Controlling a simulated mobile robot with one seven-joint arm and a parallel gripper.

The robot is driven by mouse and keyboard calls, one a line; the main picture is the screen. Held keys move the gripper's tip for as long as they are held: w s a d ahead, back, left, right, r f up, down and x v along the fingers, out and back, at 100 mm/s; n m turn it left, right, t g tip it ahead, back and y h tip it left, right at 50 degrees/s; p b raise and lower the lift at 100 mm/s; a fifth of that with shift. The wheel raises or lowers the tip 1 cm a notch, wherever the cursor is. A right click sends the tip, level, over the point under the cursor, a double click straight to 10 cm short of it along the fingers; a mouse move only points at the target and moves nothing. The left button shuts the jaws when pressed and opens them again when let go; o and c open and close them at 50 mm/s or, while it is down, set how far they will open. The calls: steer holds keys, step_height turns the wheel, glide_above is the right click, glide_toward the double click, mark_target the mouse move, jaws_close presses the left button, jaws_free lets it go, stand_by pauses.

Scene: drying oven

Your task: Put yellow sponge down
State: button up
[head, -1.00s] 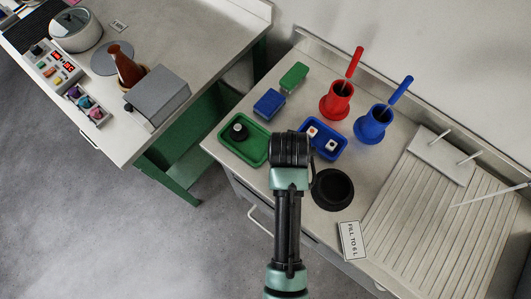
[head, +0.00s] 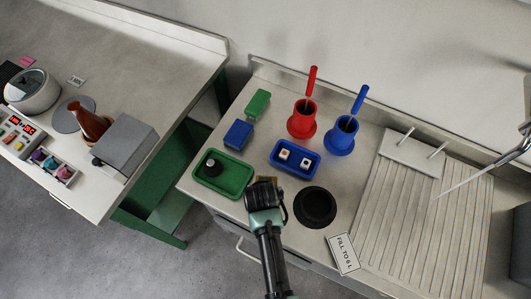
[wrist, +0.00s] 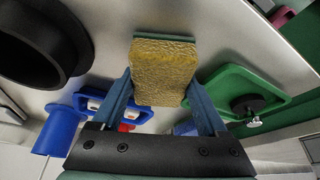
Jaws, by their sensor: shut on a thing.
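The yellow sponge (wrist: 165,70), with a green layer along one edge, is held between the two blue fingers of my gripper (wrist: 165,98) in the wrist view. In the head view my gripper (head: 265,183) is over the front part of the counter, between the green tray and the black ring. Only a small yellowish sliver of the sponge shows there. I cannot tell whether the sponge touches the counter.
A green tray (head: 240,192) holding a black knob-like item is left of my gripper. A blue tray (head: 293,172) with two small white pieces is behind it. A black ring (head: 315,226) is at right. Green (head: 258,104) and blue (head: 238,134) blocks stand farther back.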

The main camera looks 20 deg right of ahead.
steer(key=shift+f, duration=0.15)
steer(key=o, duration=1.1)
steer(key=v, duration=1.2)
steer(key=w+a+r+n+t, duration=0.1)
steer(key=w+r+t, duration=0.4)
steer(key=r, duration=0.7)
steer(key=w+a+r+n+t, duration=0.1)
steer(key=w+r+t, duration=0.2)
steer(key=w+r, duration=0.55)
steer(key=w+a+r+n+t, duration=0.15)
steer(key=w+r+t, duration=0.25)
steer(key=r, duration=1)
steer(key=s+a+r+t, duration=0.2)
steer(key=s+r+t, duration=0.1)
steer(key=r, duration=0.8)
steer(key=s+a+r+n+t+y, duration=0.1)
steer(key=s+r+t, duration=0.3)
steer(key=r, duration=0.7)
steer(key=s+a+r+n+t+y+p, duration=0.1)
steer(key=s+a+r+t, duration=0.3)
steer(key=r, duration=0.7)
steer(key=shift+s+r+n, duration=0.1)
steer(key=shift+s+n, duration=0.15)
steer(key=shift+s, duration=0.9)
